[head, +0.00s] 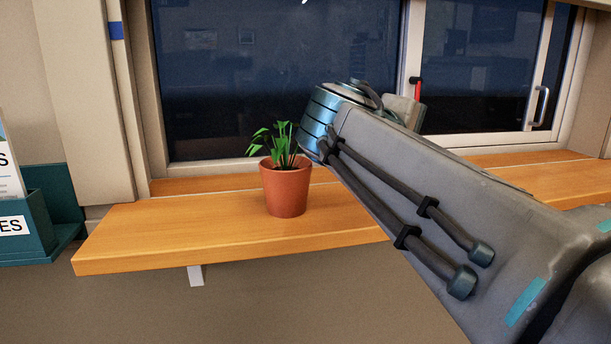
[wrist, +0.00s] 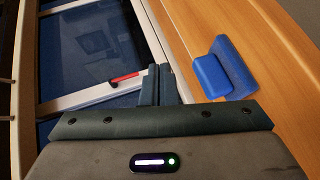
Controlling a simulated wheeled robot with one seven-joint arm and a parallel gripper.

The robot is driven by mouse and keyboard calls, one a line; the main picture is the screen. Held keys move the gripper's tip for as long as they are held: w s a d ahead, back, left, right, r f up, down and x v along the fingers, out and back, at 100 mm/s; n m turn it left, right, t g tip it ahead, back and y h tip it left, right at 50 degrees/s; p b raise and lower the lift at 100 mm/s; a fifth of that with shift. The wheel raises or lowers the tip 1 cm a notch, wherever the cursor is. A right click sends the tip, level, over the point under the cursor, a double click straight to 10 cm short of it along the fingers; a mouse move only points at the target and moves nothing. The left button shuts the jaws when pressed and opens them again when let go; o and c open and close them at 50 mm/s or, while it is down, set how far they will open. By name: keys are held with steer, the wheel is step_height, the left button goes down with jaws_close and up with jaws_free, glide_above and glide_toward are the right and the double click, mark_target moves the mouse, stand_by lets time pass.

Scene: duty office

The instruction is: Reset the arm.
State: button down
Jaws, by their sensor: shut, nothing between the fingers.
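My arm (head: 440,180) reaches up from the lower right of the head view, in front of the wooden sill and the window. My gripper (wrist: 160,84) shows in the wrist view, its two dark fingers together with nothing between them. It is beside the window frame, apart from the blue object on the wooden surface. In the head view the fingers cannot be made out behind my arm.
A potted plant (head: 285,188) stands upright on the wooden sill (head: 150,235), left of my arm. A blue object (wrist: 212,76) lies on wood in the wrist view. The window has a red handle (head: 417,88). A teal holder (head: 35,225) is at far left.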

steer(key=s+a+f+m+g+y+p, duration=0.1)
steer(key=s+f+m+g+y+p, duration=0.3)
steer(key=s+p, duration=0.4)
steer(key=s+f+m+g+y+p, duration=0.3)
steer(key=s+p, duration=0.5)
steer(key=p, duration=0.8)
step_height(320, 180, down, 2)
steer(key=m+y, duration=0.1)
steer(key=y, duration=0.2)
steer(key=shift+s+a+g, duration=0.15)
steer(key=shift+a+g, duration=0.2)
steer(key=shift+g, duration=0.05)
